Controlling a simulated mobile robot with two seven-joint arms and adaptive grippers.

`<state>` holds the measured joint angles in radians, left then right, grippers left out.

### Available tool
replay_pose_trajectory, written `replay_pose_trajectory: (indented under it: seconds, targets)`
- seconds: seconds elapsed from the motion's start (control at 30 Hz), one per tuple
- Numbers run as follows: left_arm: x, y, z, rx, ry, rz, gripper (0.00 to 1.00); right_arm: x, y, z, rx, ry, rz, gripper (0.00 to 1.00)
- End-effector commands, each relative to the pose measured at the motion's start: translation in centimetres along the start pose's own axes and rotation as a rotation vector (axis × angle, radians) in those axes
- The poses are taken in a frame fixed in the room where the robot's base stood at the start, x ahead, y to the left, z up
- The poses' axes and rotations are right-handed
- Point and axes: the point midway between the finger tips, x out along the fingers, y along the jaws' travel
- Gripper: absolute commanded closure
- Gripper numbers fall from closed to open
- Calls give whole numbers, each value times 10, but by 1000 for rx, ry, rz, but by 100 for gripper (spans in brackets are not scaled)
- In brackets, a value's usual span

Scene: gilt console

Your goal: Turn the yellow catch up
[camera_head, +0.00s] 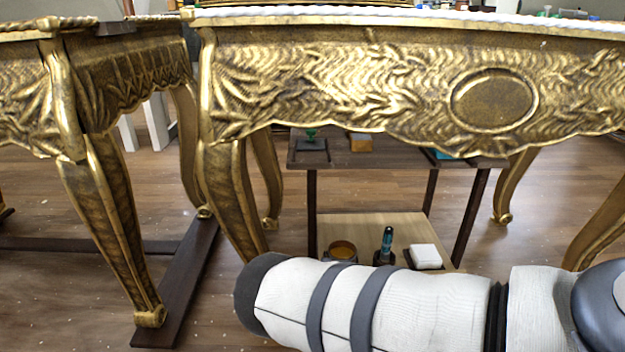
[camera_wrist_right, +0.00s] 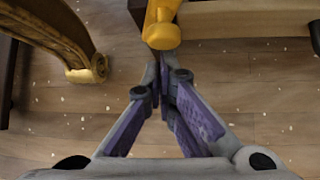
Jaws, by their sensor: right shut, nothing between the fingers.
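The yellow catch (camera_wrist_right: 161,34) is at the top middle of the right wrist view, with a rounded knob at its lower end. Its upper part is cut off by the frame edge. My right gripper (camera_wrist_right: 164,76) is shut and empty, its fingertips just below the knob in the picture. I cannot tell whether they touch it. I cannot make out the catch in the head view, where my right arm reaches in from the right across the lower part. My left gripper is in neither view.
Gilt console tables (camera_head: 320,85) fill the top of the head view. Behind stands a dark table (camera_head: 375,152) with a light lower shelf (camera_head: 345,228) bearing a jar, a bottle and a white block. A pale beam (camera_wrist_right: 250,20) lies beside the catch; a gilt leg (camera_wrist_right: 60,35) stands left.

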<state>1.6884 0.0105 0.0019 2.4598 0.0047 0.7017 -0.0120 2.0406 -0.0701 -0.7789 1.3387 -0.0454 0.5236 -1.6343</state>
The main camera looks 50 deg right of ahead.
Motion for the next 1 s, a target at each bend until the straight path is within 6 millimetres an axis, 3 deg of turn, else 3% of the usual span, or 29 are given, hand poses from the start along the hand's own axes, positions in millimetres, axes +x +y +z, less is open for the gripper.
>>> replay_pose_trajectory:
  seconds: [0.07, 0.3, 0.5, 1.0]
  targets:
    - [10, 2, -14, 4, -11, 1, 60, 20, -8, -22, -5, 15, -5, 100]
    - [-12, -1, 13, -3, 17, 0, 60, -47, 13, -17, -5, 16, 4, 100]
    - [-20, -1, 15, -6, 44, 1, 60, -76, 20, -21, -5, 18, 1, 100]
    - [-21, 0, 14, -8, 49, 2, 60, -82, 21, -25, -6, 21, -1, 100]
